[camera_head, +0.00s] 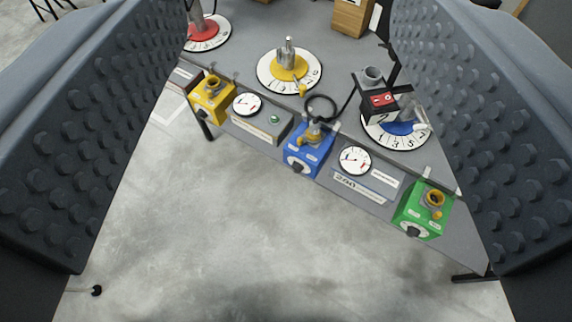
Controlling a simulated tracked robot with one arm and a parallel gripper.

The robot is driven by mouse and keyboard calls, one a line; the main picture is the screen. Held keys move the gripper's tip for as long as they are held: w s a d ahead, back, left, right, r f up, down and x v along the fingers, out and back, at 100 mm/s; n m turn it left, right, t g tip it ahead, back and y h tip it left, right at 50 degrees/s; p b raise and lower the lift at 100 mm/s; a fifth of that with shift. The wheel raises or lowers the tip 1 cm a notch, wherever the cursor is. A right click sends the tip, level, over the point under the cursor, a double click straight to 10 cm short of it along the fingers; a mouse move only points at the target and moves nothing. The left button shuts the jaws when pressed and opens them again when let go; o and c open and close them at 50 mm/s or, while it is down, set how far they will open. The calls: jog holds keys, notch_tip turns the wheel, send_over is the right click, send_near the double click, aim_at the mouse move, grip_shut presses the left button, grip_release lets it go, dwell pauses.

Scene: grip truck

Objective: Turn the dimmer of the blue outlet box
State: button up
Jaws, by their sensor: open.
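The blue outlet box (306,153) is fixed at the front edge of the grey table, near the middle of the view. A black dimmer knob (297,166) sits on its front face. A yellow-ringed socket and a black cable show on its top. My gripper (285,235) is open, with one dark studded finger on each side of the view. Nothing is between the fingers close up. The blue box is seen beyond them, in the gap, and is apart from both.
A yellow box (211,98) and a green box (424,211) flank the blue one along the edge. Gauges (355,160) lie between them. Numbered dials (290,69) and a black-and-red device (382,99) stand behind. The concrete floor (250,230) in front is clear.

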jog(key=w+a+f+b, duration=0.1)
jog(key=w+a+f, duration=0.3)
jog(key=w+f, duration=0.45)
jog(key=w+a+f+y+b, duration=0.15)
jog(key=w+a+f, duration=0.25)
jog(key=w+f, duration=0.45)
jog(key=w+a+f+b, duration=0.1)
jog(key=w+a+f, duration=0.3)
jog(key=w+f, duration=0.45)
jog(key=n+h+b, duration=0.1)
jog(key=h+b, duration=0.5)
jog(key=h, duration=0.6)
send_near(294, 170)
jog(key=shift+g, duration=0.3)
jog(key=b+x, duration=0.1)
jog(key=x, duration=0.7)
jog(key=shift+w+d+r, duration=0.15)
jog(key=shift+w, duration=0.15)
jog(key=c, duration=1)
